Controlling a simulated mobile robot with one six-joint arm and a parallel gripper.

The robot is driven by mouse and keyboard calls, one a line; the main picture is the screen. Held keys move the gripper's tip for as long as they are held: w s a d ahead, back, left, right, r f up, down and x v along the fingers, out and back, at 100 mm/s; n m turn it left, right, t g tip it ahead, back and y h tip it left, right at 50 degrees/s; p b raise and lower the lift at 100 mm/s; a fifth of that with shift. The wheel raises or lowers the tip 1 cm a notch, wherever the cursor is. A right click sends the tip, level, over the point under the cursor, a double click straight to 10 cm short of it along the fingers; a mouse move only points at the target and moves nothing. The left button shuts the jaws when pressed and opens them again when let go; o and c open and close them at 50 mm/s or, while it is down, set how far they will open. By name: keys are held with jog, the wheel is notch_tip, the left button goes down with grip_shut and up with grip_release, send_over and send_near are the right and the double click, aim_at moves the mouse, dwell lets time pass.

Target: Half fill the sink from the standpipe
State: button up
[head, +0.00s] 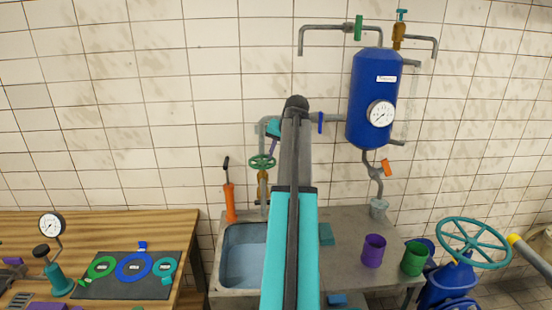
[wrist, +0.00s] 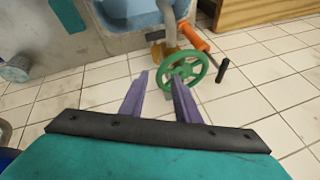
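The standpipe's green handwheel (head: 262,162) sits above a brass valve body (head: 262,187) on a grey pipe at the wall, above the sink's back edge. The blue-lined sink (head: 226,282) stands below it, partly hidden by my arm; I cannot tell its water level. In the wrist view the handwheel (wrist: 184,67) lies just beyond my purple fingers, with the sink (wrist: 128,17) behind. My gripper (wrist: 158,78) is open and empty. Its right finger overlaps the wheel's left rim in the picture; I cannot tell whether they touch.
An orange hand pump (head: 230,200) stands left of the standpipe. A purple cup (head: 373,251) and a green cup (head: 413,259) stand on the counter at right. A blue tank (head: 366,90) hangs above. A wooden bench (head: 120,232) is at left.

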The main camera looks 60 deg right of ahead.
aim_at(262, 162)
jog(key=shift+p+x, duration=0.4)
jog(key=shift+x, duration=0.9)
